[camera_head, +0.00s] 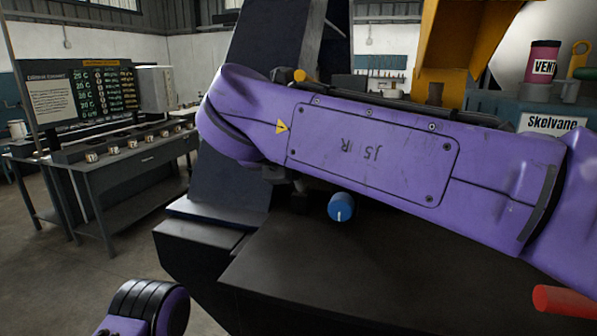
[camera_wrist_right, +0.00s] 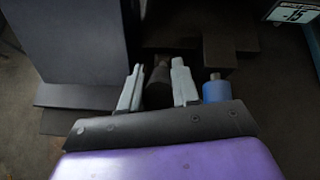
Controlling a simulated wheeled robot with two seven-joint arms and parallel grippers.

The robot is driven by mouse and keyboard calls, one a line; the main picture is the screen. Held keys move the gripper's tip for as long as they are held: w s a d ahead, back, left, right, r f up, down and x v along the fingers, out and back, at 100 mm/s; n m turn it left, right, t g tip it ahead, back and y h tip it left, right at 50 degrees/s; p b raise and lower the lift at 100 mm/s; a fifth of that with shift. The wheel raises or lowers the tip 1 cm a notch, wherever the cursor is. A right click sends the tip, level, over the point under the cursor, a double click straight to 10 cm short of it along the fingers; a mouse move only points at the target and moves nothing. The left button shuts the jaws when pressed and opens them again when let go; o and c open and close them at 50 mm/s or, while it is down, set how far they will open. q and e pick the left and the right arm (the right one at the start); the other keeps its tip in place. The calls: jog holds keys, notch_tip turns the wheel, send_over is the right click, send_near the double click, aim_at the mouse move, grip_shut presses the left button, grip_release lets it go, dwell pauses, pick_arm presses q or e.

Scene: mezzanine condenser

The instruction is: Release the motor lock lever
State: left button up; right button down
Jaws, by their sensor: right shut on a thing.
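My right gripper (camera_wrist_right: 158,68) shows in the right wrist view, its two pale fingers on either side of a dark, rounded handle (camera_wrist_right: 158,86). It is shut on this handle, which may be the motor lock lever; no label shows. A blue cylindrical knob (camera_wrist_right: 216,91) stands just right of the right finger, apart from it. The blue knob also shows in the head view (camera_head: 341,207), below my purple right arm. In the head view that arm hides the right gripper and the handle. My left gripper is out of view; only part of my left arm shows at bottom left.
A dark machine surface (camera_head: 330,285) lies below my right arm. A red cylinder (camera_head: 563,301) is at lower right. A grey bench (camera_head: 130,165) with several knobs and a display board (camera_head: 75,85) stands at left.

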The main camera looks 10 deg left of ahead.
jog(key=shift+d+r, duration=0.1)
jog(key=shift+r, duration=0.05)
jog(key=c, duration=1)
grip_release()
jog(key=shift+w, duration=0.1)
jog(key=shift+o, duration=0.8)
jog(key=shift+w, duration=0.15)
jog(key=b+v, duration=0.1)
jog(key=v, duration=0.9)
jog(key=shift+s+b, duration=0.2)
jog(key=shift+b, duration=0.1)
